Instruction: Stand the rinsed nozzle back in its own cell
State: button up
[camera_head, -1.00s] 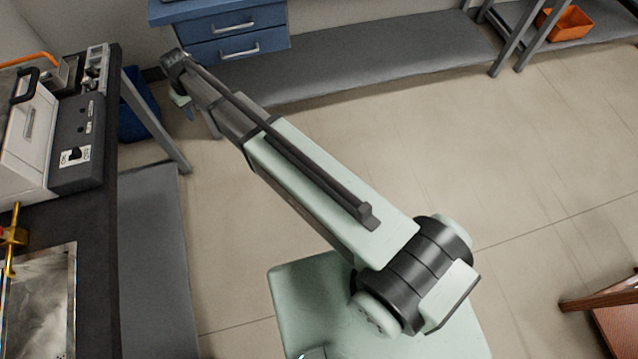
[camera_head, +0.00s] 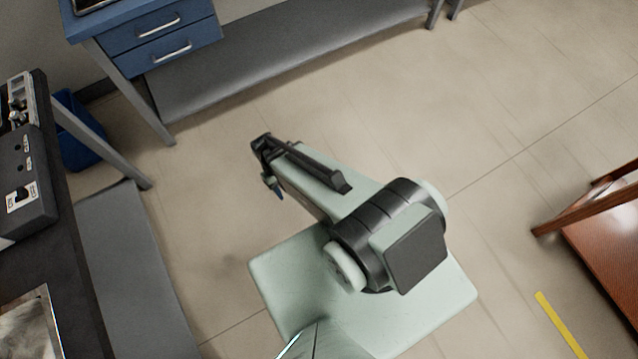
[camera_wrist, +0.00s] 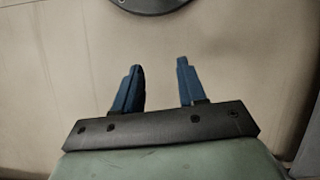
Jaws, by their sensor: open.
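No nozzle and no cell show in either view now. In the head view my gripper (camera_head: 276,188) hangs small at the end of my folded arm, above open floor and apart from every bench.
A blue drawer unit (camera_head: 150,35) stands at the top left beside a low grey shelf (camera_head: 290,60). A dark bench with a black control box (camera_head: 22,185) and a metal basin (camera_head: 30,325) is at the left. A brown wooden table (camera_head: 600,225) is at the right.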

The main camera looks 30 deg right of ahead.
jog(key=s+d+g, duration=0.1)
jog(key=s+d, duration=0.1)
jog(key=s, duration=0.6)
jog(key=s+d+f+m+g, duration=0.1)
jog(key=s+d, duration=0.1)
jog(key=s, duration=0.5)
jog(key=shift+s+d+m, duration=0.3)
jog(key=shift+s+d, duration=0.05)
